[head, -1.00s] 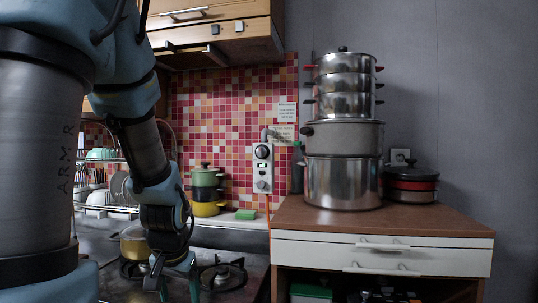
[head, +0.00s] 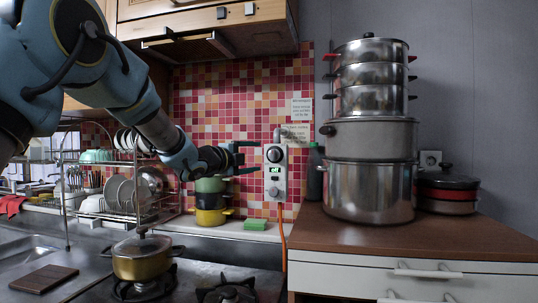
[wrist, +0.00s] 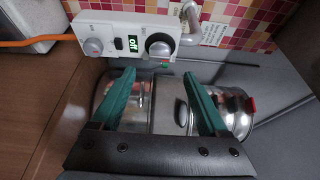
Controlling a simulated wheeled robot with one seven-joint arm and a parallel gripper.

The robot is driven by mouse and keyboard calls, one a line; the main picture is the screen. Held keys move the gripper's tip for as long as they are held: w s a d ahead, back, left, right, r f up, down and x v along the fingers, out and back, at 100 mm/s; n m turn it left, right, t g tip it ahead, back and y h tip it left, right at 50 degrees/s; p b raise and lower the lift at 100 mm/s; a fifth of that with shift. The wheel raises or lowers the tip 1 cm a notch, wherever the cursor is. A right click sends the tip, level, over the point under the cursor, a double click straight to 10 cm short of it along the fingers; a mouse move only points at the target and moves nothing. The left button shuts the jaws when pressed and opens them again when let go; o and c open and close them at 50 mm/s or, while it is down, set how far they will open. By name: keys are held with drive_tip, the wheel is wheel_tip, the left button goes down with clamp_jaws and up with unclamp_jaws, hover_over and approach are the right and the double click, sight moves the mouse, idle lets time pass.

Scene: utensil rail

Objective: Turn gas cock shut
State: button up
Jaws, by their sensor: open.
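The gas cock unit is a white box (head: 275,178) on the tiled wall, with a dark round knob (head: 275,154) at the top, a green display reading "off" (head: 275,169) and a smaller lower knob (head: 274,191). The wrist view shows the same box (wrist: 112,32) across the top, with the large knob (wrist: 160,46) just beyond the fingertips. My gripper (head: 253,157) is open and empty, just left of the box at about knob height in the head view. Its two teal fingers (wrist: 158,76) are spread apart in the wrist view, not closed on the knob.
An orange hose (head: 284,240) hangs from the box. Tall stacked steel pots (head: 367,190) stand on the wooden counter (head: 310,228) to the right. Green and yellow pots (head: 210,200) stand below my gripper. A lidded pot (head: 141,262) sits on the stove.

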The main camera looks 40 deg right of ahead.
sight(271, 155)
drive_tip(key=d+p, duration=0.1)
drive_tip(key=d, duration=0.1)
drive_tip(key=w+d+p, duration=0.1)
drive_tip(key=d, duration=0.2)
drive_tip(key=d+p, duration=0.1)
drive_tip(key=d, duration=0.2)
drive_tip(key=shift+w+d, duration=0.15)
drive_tip(key=shift+d, duration=0.1)
drive_tip(key=shift+c, duration=0.4)
clamp_jaws()
